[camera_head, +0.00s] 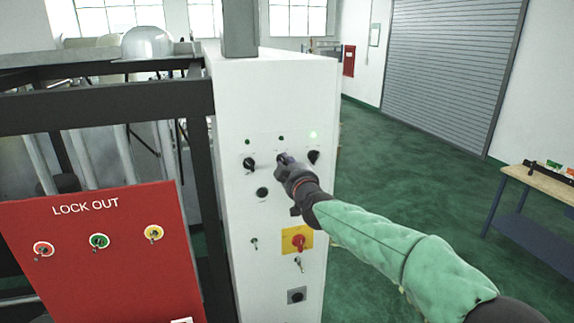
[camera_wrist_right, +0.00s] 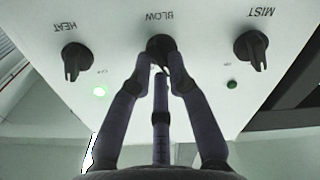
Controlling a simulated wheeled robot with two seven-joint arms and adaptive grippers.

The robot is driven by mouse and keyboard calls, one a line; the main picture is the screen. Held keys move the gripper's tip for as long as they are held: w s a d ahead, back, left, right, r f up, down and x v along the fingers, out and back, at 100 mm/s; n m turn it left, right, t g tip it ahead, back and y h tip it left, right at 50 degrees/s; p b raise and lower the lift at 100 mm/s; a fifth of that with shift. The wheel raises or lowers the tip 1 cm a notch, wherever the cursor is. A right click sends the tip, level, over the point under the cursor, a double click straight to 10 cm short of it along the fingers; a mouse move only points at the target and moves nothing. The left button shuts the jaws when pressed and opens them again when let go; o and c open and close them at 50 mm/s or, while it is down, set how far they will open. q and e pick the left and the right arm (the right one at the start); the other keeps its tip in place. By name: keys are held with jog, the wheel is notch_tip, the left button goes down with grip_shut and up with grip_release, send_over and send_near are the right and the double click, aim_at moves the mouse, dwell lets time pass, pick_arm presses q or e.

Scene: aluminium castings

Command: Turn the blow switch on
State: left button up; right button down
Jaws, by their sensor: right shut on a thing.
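The blow switch is a black rotary knob (camera_wrist_right: 158,44) under the upside-down label BLOW, in the middle of a row of three on the white control panel (camera_head: 279,213). My right gripper (camera_wrist_right: 163,72) is shut on this knob, its dark fingers around it. In the head view my right gripper (camera_head: 284,162) reaches the middle knob and mostly hides it. The small lamp (camera_head: 281,138) above it looks dark. The knob's exact angle is hidden by the fingers. My left gripper is not in view.
The mist knob (camera_head: 249,164) and heat knob (camera_head: 313,157) sit close on either side. The heat lamp (camera_wrist_right: 99,91) glows green; the mist lamp (camera_wrist_right: 232,85) is dark. A red LOCK OUT board (camera_head: 105,270) stands left.

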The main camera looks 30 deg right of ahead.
jog(key=shift+m, duration=0.3)
jog(key=m+b, duration=0.1)
jog(key=m, duration=0.2)
jog(key=m+b, duration=0.1)
jog(key=m, duration=0.3)
jog(key=m+b, duration=0.2)
jog(key=m, duration=0.2)
jog(key=shift+d+f, duration=0.1)
jog(key=shift+f, duration=0.15)
jog(key=c, duration=1.2)
grip_release()
jog(key=v, duration=1.2)
